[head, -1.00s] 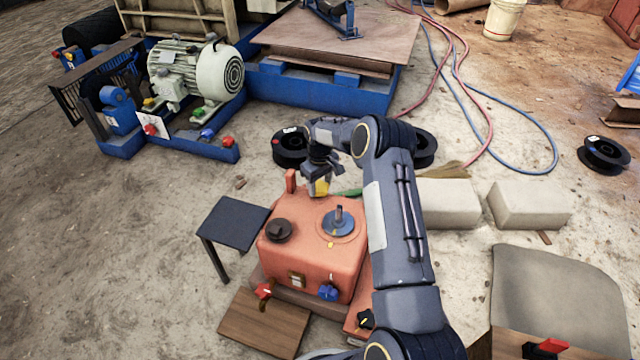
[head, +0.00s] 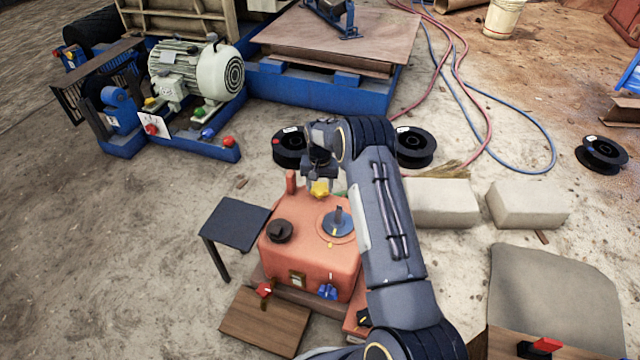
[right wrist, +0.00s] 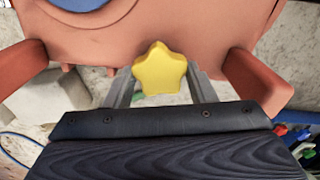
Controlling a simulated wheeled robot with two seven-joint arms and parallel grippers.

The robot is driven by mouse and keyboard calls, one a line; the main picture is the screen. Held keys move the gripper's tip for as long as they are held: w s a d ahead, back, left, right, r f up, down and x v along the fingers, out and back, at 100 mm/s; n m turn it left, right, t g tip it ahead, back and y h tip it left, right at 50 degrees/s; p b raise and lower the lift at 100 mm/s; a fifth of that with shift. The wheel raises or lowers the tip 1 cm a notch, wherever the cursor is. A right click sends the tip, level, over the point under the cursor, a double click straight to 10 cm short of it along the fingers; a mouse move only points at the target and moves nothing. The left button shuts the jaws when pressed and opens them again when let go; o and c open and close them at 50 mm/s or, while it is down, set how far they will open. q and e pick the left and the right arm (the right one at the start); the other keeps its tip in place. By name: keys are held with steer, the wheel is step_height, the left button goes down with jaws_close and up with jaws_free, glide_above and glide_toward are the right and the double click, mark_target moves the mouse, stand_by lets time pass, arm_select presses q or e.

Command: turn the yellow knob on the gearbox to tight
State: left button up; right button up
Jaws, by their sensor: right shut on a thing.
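The gearbox (head: 312,262) is an orange-red housing with a black cap and a blue round plate on top. The yellow knob (head: 320,188) is star-shaped and sits at the gearbox's far edge; it also shows large in the right wrist view (right wrist: 159,69). My right gripper (head: 319,184) reaches over the gearbox from the right and is shut on the yellow knob. In the right wrist view its two fingers stand on either side of the knob. Any tight mark near the knob is not readable. My left gripper is not in view.
A blue knob (head: 328,291) and a red knob (head: 264,289) are on the gearbox's near side. A small dark table (head: 236,222) stands left of it. Black spools (head: 415,147) and pale blocks (head: 528,205) lie behind and to the right. Open ground lies at left.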

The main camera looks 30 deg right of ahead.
mark_target(320, 188)
steer(key=m, duration=0.4)
steer(key=shift+m+p, duration=0.35)
steer(key=shift+m, duration=1.75)
steer(key=o, duration=1)
steer(key=shift+r+p, duration=1.3)
steer(key=shift+r, duration=2.6)
